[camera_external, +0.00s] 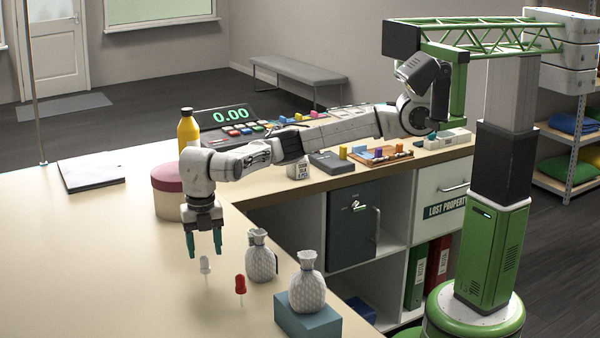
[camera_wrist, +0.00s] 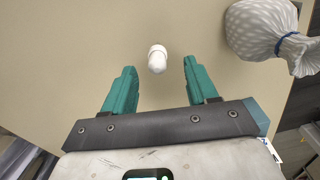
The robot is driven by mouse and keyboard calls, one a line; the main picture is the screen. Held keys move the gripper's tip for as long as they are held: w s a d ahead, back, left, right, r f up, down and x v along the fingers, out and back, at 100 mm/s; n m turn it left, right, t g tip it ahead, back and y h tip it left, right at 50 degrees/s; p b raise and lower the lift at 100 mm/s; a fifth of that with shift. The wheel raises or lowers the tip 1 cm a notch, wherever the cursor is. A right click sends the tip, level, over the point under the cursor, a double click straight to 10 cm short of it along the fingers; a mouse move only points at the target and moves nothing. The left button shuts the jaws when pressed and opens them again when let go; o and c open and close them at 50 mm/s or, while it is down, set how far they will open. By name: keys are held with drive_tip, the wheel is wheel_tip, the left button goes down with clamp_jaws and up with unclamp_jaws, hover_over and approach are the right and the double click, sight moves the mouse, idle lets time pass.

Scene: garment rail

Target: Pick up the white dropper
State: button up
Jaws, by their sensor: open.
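The white dropper (camera_external: 205,265) stands upright on the pale counter, with its bulb at the top. In the wrist view its white bulb (camera_wrist: 157,58) shows from above, ahead of and between the two teal fingers. My gripper (camera_external: 204,247) points down just above the dropper. Its fingers (camera_wrist: 159,75) are apart with nothing between them. A red dropper (camera_external: 240,286) stands on the counter to the right of the white one.
A grey patterned sack (camera_external: 262,258) stands close to the right; it also shows in the wrist view (camera_wrist: 262,28). Another sack (camera_external: 307,285) sits on a blue block (camera_external: 300,318). A round red-lidded box (camera_external: 168,195) stands behind my gripper. The counter's left side (camera_external: 80,260) is clear.

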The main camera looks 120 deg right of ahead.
sight(204, 256)
drive_tip(key=shift+w+f+p, duration=0.2)
drive_tip(key=shift+f+p, duration=0.25)
drive_tip(key=shift+f, duration=2.5)
drive_tip(key=shift+c, duration=0.4)
clamp_jaws()
